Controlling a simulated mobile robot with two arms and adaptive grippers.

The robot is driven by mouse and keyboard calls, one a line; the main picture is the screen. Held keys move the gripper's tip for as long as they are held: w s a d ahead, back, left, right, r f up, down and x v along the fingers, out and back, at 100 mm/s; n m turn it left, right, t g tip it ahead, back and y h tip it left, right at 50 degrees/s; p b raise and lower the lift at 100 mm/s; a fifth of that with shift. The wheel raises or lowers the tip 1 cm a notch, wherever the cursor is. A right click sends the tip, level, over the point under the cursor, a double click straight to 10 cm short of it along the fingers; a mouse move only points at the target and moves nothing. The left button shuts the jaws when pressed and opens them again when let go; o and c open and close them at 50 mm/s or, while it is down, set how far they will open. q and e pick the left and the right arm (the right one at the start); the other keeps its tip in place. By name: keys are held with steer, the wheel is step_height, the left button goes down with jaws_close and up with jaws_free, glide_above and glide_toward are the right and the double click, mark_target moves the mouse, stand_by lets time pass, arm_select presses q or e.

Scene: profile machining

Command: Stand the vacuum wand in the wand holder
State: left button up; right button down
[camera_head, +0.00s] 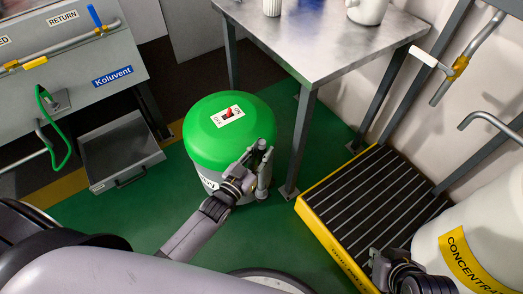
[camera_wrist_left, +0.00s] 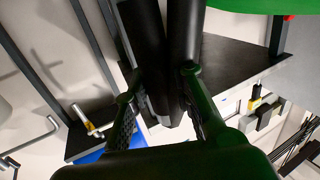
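The green-topped vacuum (camera_head: 230,130) stands on the green floor; part of its green lid shows in the left wrist view (camera_wrist_left: 250,5). My left gripper (camera_head: 262,150) is at the vacuum's right side. In the left wrist view its fingers (camera_wrist_left: 162,85) close on a dark tube with a slanted end, which I take for the vacuum wand (camera_wrist_left: 148,50). A second dark tube (camera_wrist_left: 187,35) runs close beside it. A short grey upright tube (camera_head: 263,180) shows below the gripper; whether it is holder or wand I cannot tell. My right gripper (camera_head: 378,258) is low at the right, its fingers unclear.
A metal table (camera_head: 320,45) stands behind the vacuum, one leg close to its right side. A yellow-edged grated platform (camera_head: 375,200) and a white concentrate drum (camera_head: 480,235) are at the right. A grey tray (camera_head: 120,155) lies at the left beside the machine.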

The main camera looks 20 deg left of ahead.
arm_select(q)
steer(key=o, duration=0.5)
steer(key=shift+c, duration=0.2)
steer(key=shift+s, duration=0.1)
steer(key=v, duration=1.2)
